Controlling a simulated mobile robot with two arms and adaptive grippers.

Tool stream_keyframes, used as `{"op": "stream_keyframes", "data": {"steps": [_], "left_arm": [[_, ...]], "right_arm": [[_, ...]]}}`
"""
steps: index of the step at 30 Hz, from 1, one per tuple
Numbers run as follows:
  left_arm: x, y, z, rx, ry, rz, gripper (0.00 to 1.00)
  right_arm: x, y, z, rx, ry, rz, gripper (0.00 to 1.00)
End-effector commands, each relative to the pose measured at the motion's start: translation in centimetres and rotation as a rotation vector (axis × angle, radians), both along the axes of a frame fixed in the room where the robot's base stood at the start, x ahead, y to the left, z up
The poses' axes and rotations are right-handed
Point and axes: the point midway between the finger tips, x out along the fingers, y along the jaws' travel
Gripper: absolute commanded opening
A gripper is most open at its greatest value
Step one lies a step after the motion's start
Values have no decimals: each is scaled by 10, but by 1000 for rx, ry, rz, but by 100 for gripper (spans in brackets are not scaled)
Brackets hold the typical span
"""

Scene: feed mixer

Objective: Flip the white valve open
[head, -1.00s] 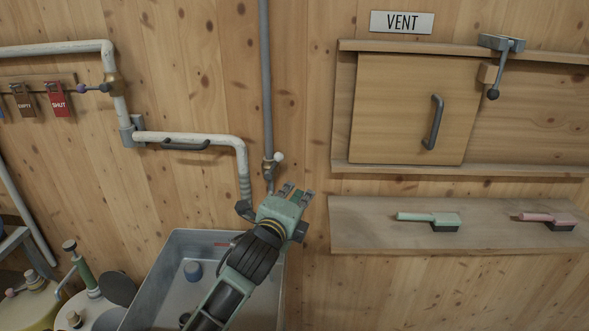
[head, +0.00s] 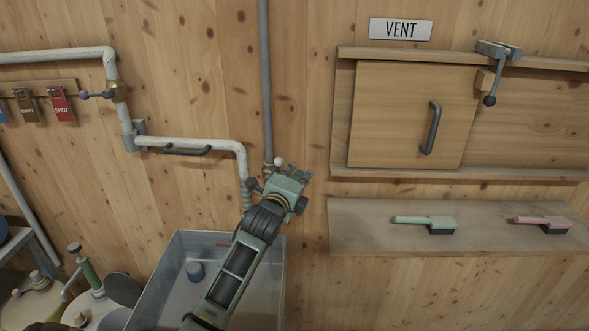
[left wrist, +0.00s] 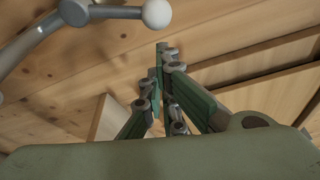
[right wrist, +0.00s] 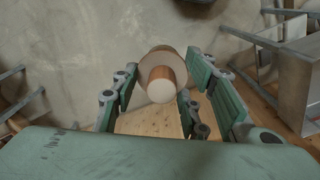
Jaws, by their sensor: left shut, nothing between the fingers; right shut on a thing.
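The white valve is a small lever with a white ball knob (head: 279,161), on the grey vertical pipe (head: 266,80) just above the bend of the white pipe. In the left wrist view its white ball (left wrist: 156,13) and grey lever arm (left wrist: 112,12) are at the top. My left gripper (head: 299,173) is right of the knob and slightly below it, apart from it. Its fingers (left wrist: 160,78) are together and empty. My right gripper (right wrist: 161,68), seen only in the right wrist view, is shut on a round piece with a pale face and brown body (right wrist: 162,84).
A shelf (head: 375,235) with a green brush (head: 425,222) and a pink brush (head: 542,222) is at right, under the wooden vent door (head: 395,115). A dark handle (head: 187,151) sits on the white pipe.

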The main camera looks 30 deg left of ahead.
Motion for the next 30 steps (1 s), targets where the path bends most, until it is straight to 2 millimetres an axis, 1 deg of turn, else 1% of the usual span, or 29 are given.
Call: {"op": "stream_keyframes", "data": {"steps": [1,5,17,20,30], "left_arm": [[-3,4,3,1,1,0,0],[-6,8,3,-1,1,0,0],[-7,9,4,-11,-6,0,0],[-8,12,9,-56,-35,1,0],[-19,30,29,-346,-212,2,0]], "right_arm": [[0,0,4,0,0,0,10],[0,0,6,0,0,0,10],[0,0,6,0,0,0,10],[0,0,8,0,0,0,10],[0,0,9,0,0,0,10]]}}
